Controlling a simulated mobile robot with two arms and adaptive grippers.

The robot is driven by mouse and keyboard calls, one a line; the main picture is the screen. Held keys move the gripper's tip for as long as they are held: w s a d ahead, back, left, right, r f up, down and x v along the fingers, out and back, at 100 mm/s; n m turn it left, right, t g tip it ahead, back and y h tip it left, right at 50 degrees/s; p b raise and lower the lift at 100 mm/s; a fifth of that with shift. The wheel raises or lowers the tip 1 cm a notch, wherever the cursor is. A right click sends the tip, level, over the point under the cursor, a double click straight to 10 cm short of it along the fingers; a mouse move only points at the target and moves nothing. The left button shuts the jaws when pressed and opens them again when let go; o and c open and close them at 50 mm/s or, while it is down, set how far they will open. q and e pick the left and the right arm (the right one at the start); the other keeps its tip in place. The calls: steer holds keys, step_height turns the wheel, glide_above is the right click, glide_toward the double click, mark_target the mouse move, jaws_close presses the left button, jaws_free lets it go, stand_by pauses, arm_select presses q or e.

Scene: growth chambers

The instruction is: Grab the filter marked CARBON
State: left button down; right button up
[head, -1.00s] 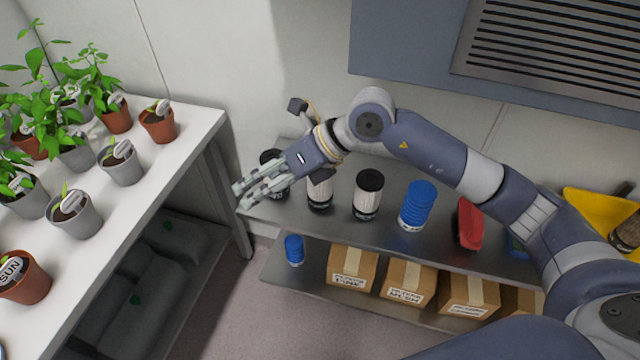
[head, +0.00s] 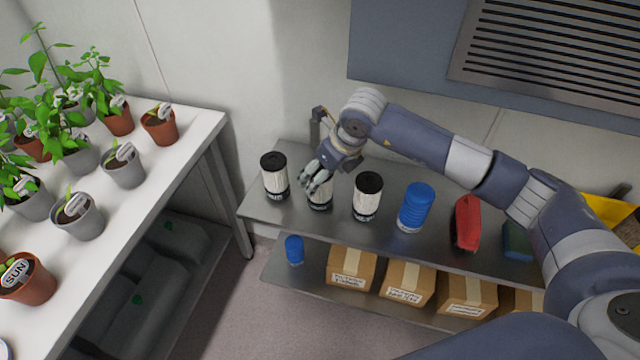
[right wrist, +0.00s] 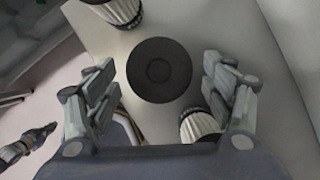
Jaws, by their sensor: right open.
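Three white ribbed filters with black ends stand upright on the upper metal shelf: a left one (head: 275,178), a middle one (head: 320,200) and a right one (head: 367,196). Their markings are too small to read, so I cannot tell which says CARBON. My right gripper (head: 316,180) is over the middle filter and hides its top. In the right wrist view my right gripper (right wrist: 160,85) is open, with a round black filter top (right wrist: 158,70) between its fingers. Parts of the two other filters show beside it. What looks like my left gripper (right wrist: 30,144) is small at the lower left.
A blue ribbed cylinder (head: 415,208) and a red object (head: 466,222) stand further right on the shelf (head: 340,228). Cardboard boxes (head: 351,267) and a small blue cylinder (head: 294,250) are on the lower shelf. A white plant table (head: 150,185) is at the left.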

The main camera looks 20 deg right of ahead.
steer(key=shift+p+x, duration=0.3)
steer(key=shift+x, duration=1.6)
steer(key=c, duration=1.2)
steer(key=shift+r, duration=0.1)
steer(key=shift+c, duration=0.2)
